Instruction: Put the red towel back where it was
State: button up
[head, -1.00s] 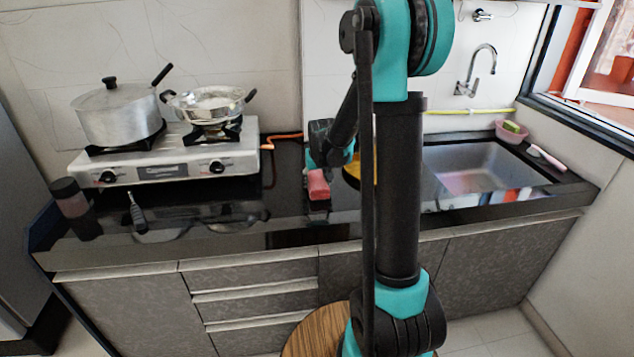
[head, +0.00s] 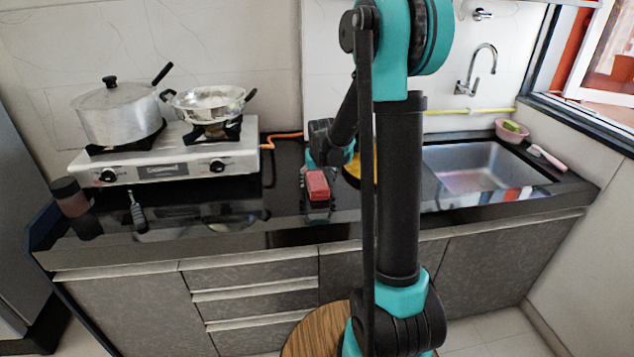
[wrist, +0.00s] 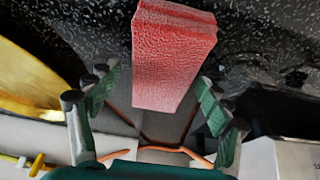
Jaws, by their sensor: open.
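The red towel (head: 318,185) is a small folded block on the dark counter (head: 285,215), near its middle. In the wrist view the towel (wrist: 172,60) lies at and just beyond the fingertips, with its textured face in full view. My gripper (head: 317,178) is at the towel, its fingers spread to either side. In the wrist view my gripper (wrist: 157,88) has a finger on each side of the towel, with gaps showing at both sides. I cannot tell if the towel's underside rests fully on the counter.
A yellow round object (head: 352,170) stands just right of my gripper, partly hidden by my arm. The stove (head: 150,172) with a lidded pot (head: 118,115) and a pan (head: 208,103) is at left. The sink (head: 480,170) is at right.

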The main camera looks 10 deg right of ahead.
jog(key=v, duration=1.2)
jog(key=s+d+f, duration=0.1)
jog(key=s, duration=0.3)
jog(key=s+d+f, duration=0.1)
jog(key=s+f, duration=0.1)
jog(key=s, duration=0.2)
jog(key=s+f, duration=0.2)
jog(key=s, duration=0.3)
jog(key=shift+d+f, duration=0.2)
jog(key=shift+d, duration=0.2)
jog(key=s+d+f, duration=0.1)
jog(key=s+f, duration=0.5)
jog(key=s, duration=0.6)
jog(key=shift+s+d+f, duration=0.15)
jog(key=shift+s+f, duration=0.2)
